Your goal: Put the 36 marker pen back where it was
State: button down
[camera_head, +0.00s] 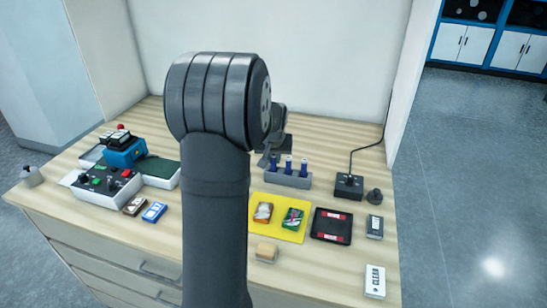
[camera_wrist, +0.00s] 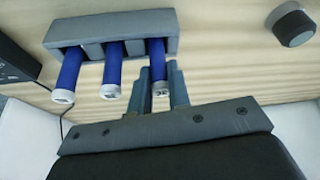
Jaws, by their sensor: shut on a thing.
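Three blue marker pens with white ends stand in a grey holder (camera_wrist: 118,32) in the wrist view. My gripper (camera_wrist: 163,80) is shut on the rightmost pen (camera_wrist: 157,60), with one finger on each side of it. Its far end is at the holder's right slot, and its white end carries small dark marks too blurred to read surely. The middle pen (camera_wrist: 114,66) and left pen (camera_wrist: 69,72) stand free of the fingers. In the head view, my gripper (camera_head: 266,159) is at the left end of the holder (camera_head: 288,180), partly hidden by my wrist.
A joystick box (camera_head: 348,186) with a cable and a dark knob (camera_head: 374,196) stand right of the holder. A yellow mat (camera_head: 277,232) with two packets and a black tray (camera_head: 332,239) lie in front. A control panel (camera_head: 103,192) stands at left.

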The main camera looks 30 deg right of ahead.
jog(key=c, duration=1.4)
grip_release()
jog(key=shift+f, duration=0.1)
jog(key=shift+o, duration=0.2)
jog(key=v, duration=1.2)
jog(key=shift+r, duration=0.25)
jog(key=shift+w, duration=0.1)
jog(key=x, duration=1.2)
jog(key=shift+f, duration=0.35)
notch_tip(320, 180, up, 3)
jog(key=shift+f, duration=0.15)
jog(key=shift+r, duration=0.6)
